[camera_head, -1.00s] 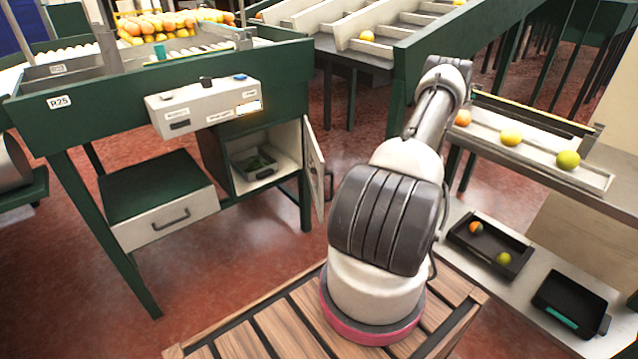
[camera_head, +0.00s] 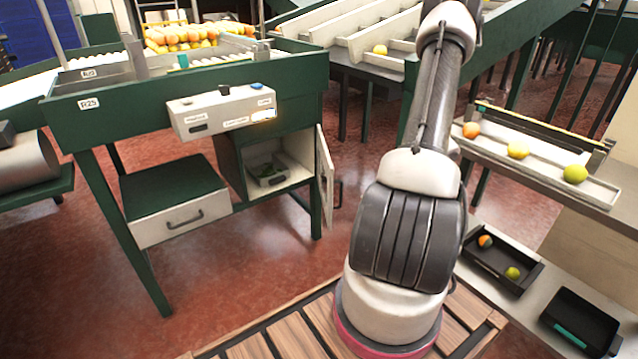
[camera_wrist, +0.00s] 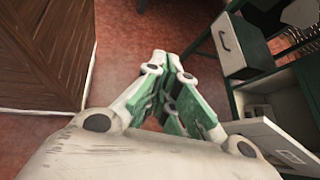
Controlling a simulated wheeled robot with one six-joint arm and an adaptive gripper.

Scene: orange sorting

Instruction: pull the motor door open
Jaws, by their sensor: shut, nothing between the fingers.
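The motor door (camera_head: 326,178) is a pale panel hinged on the right side of the open green cabinet under the bench. It stands swung outward, with a dark handle (camera_head: 339,193) on its outer face. The compartment (camera_head: 290,160) behind it is exposed, with a dark item in its tray. In the wrist view, a pale panel (camera_wrist: 265,138) that looks like the door lies at the lower right, beside my gripper. My gripper (camera_wrist: 168,62) is shut and empty over the red floor, apart from the panel. The head view does not show my gripper.
A pale drawer (camera_head: 180,220) with a handle sits left of the cabinet, also visible in the wrist view (camera_wrist: 228,42). A control box (camera_head: 222,110) hangs above. A fruit rack (camera_head: 550,160) and black trays (camera_head: 500,260) stand at right. Red floor is clear before the cabinet.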

